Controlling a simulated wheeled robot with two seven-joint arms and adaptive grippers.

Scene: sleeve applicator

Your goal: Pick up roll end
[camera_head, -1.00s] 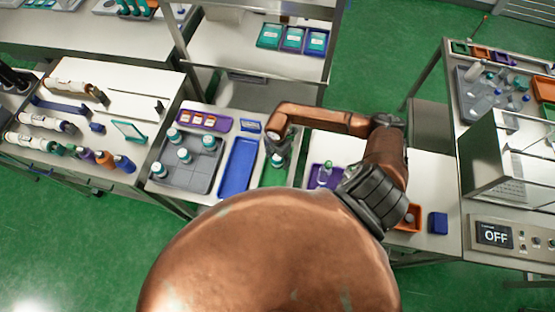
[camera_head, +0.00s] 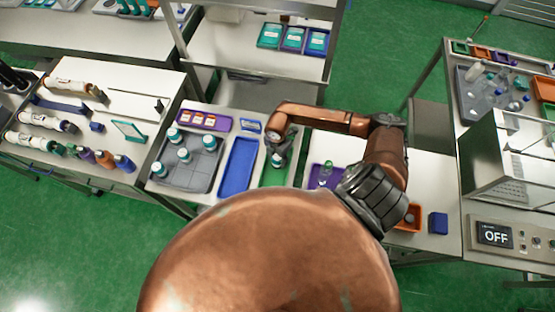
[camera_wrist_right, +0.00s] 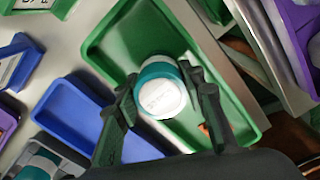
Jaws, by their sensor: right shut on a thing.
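My right gripper (camera_head: 279,148) is shut on a small bottle (camera_head: 278,160) over the green tray (camera_head: 278,177). In the right wrist view the bottle (camera_wrist_right: 160,88) has a white round top and a teal band, and it sits between the two dark fingers of the gripper (camera_wrist_right: 163,98). I cannot tell whether its base touches the tray. White roll-like pieces (camera_head: 74,87) lie on the left bench, far from my right gripper; I cannot make out a loose roll end on them. My left gripper does not show.
A blue tray (camera_head: 238,168) lies left of the green tray, and a grey rack (camera_head: 205,172) holds several similar bottles. A purple tray (camera_head: 312,177) with a bottle lies to the right. A machine reading OFF (camera_head: 493,236) stands at the far right.

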